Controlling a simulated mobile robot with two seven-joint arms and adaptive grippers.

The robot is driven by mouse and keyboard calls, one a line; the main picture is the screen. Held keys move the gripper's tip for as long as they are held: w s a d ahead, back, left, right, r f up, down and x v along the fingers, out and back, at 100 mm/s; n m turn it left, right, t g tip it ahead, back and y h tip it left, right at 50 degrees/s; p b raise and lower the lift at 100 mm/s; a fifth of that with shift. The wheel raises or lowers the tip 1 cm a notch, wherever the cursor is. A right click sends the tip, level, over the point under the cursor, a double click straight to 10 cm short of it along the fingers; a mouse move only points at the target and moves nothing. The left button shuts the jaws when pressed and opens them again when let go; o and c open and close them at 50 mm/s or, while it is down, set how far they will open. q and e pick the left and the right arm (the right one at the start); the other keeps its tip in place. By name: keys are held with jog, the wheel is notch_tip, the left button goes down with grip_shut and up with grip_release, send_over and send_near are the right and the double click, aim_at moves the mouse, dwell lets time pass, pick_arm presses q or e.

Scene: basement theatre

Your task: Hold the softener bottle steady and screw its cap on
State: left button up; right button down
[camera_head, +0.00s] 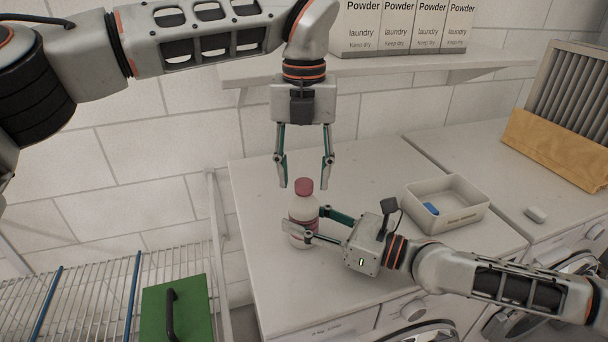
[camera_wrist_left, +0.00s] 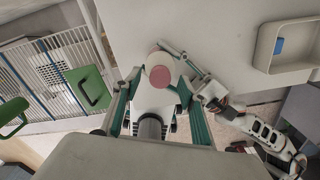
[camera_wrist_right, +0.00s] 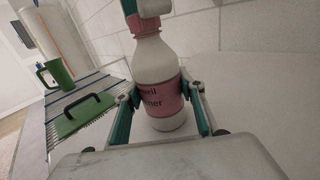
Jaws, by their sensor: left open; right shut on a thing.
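The white softener bottle (camera_head: 302,212) with a pink label stands upright on the white worktop. It also shows in the right wrist view (camera_wrist_right: 157,62). Its pink cap (camera_head: 304,186) sits on the neck; how tightly it is screwed I cannot tell. The cap also shows in the left wrist view (camera_wrist_left: 159,76). My right gripper (camera_head: 303,220) is shut on the bottle's body from the right, one finger on each side. My left gripper (camera_head: 306,186) points down above the bottle, open and empty, its fingertips apart on either side of the cap. Part of it hides the cap's top in the right wrist view.
A pale tray (camera_head: 470,217) with a blue item (camera_head: 431,208) stands right of the bottle. A small white block (camera_head: 536,214) lies farther right. Powder boxes (camera_head: 410,25) stand on a shelf (camera_head: 370,70) behind my left gripper.

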pick_arm(q)
notch_tip(320, 180, up, 11)
jog(key=shift+r, duration=0.15)
dwell(0.4)
pick_arm(e)
jog(key=c, duration=1.2)
grip_release()
jog(key=shift+d, duration=0.1)
jog(key=v, duration=1.1)
jog(key=shift+w, duration=0.1)
jog(key=shift+s+d, duration=0.3)
jog(key=shift+d, duration=0.1)
